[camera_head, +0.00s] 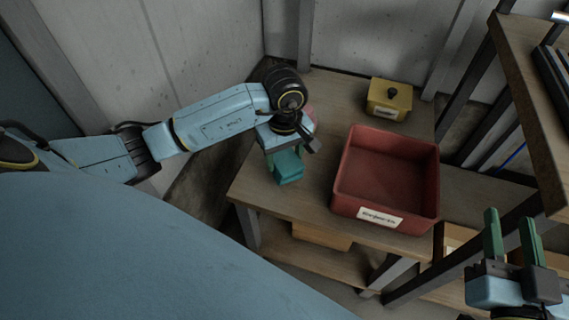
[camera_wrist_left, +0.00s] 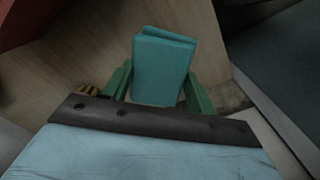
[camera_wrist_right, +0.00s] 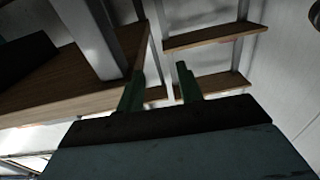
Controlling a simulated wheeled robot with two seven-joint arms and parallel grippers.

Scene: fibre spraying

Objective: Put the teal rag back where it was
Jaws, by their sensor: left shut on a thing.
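The teal rag (camera_head: 289,167) is a folded block over the left part of the wooden table in the head view. My left gripper (camera_head: 284,150) is shut on it from above. In the left wrist view the rag (camera_wrist_left: 163,68) sits between the two green fingers of my left gripper (camera_wrist_left: 160,88), with wood behind it. I cannot tell whether the rag touches the table. My right gripper (camera_head: 512,238) is at the lower right, its green fingers apart with nothing between them. The right wrist view also shows my right gripper (camera_wrist_right: 158,88) open and empty.
A red bin (camera_head: 386,218) with a white label stands on the table (camera_head: 335,92), right of the rag. A yellow box (camera_head: 390,99) with a black knob is at the back. A pinkish thing (camera_head: 308,113) is mostly hidden behind my left wrist. A wooden shelf rack (camera_head: 538,75) stands right.

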